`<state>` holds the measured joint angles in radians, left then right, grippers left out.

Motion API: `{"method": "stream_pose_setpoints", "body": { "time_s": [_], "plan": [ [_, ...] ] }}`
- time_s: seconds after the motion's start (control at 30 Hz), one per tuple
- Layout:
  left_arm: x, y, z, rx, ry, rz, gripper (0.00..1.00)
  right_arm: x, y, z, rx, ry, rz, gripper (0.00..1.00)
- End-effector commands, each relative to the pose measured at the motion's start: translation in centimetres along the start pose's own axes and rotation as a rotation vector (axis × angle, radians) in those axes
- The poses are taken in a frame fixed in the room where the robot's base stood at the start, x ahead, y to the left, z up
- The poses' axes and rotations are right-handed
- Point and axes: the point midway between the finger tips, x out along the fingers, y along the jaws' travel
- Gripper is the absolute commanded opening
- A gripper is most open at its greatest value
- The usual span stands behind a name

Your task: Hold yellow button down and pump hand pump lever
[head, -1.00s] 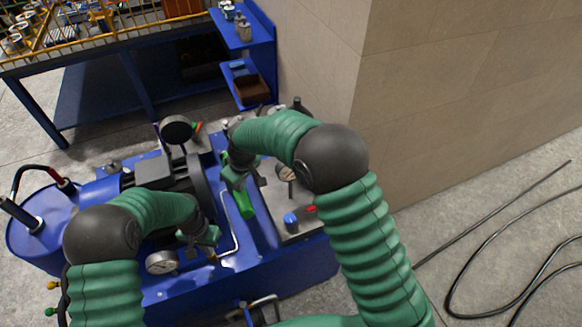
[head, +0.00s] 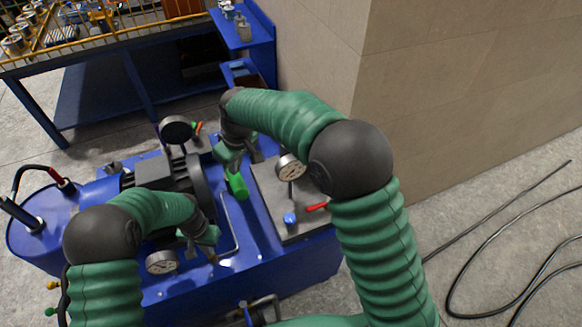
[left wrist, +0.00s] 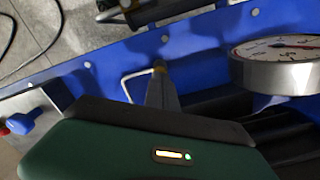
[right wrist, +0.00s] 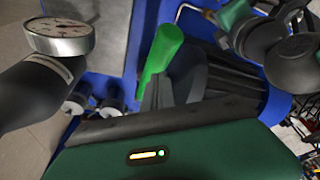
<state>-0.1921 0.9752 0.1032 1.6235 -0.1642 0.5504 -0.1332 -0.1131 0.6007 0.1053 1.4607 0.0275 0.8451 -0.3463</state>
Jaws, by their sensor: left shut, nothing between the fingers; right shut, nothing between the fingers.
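The hand pump lever shows as a green handle (head: 238,186) in the middle of the blue machine. It also shows in the right wrist view (right wrist: 163,50). My right gripper (head: 234,168) is shut with nothing between its fingers, against or very close to the handle; I cannot tell whether they touch. My left gripper (head: 211,248) is shut and empty, its tip pointing down at the machine's front. In the left wrist view a small yellow button (left wrist: 159,64) shows just at the tip of the left gripper (left wrist: 161,85), mostly hidden by it. Whether it is pressed down cannot be seen.
A pressure gauge (head: 162,262) stands beside my left gripper, another gauge (head: 290,167) near my right forearm. A grey plate with a blue knob (head: 290,218) and red lever (head: 317,206) lies right. A motor (head: 165,175) sits left of the handle. A wall (head: 460,90) rises right.

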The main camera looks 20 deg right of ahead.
Motion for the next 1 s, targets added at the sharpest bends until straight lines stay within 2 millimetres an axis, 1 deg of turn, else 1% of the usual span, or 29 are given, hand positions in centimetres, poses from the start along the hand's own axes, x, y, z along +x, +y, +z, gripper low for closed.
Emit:
{"method": "stream_pose_setpoints", "body": {
  "time_s": [0.47, 1.0],
  "plan": [
    [0.0, 0.0, 0.0, 0.000, 0.001, 0.000, 0.00, 0.2, 0.0, 0.1, 0.000, 0.000, 0.000, 0.00],
    [0.0, 0.0, 0.0, 0.000, 0.001, 0.000, 0.00, 3.8, 0.0, 1.0, 0.000, -0.001, -0.001, 0.00]
  ]
}}
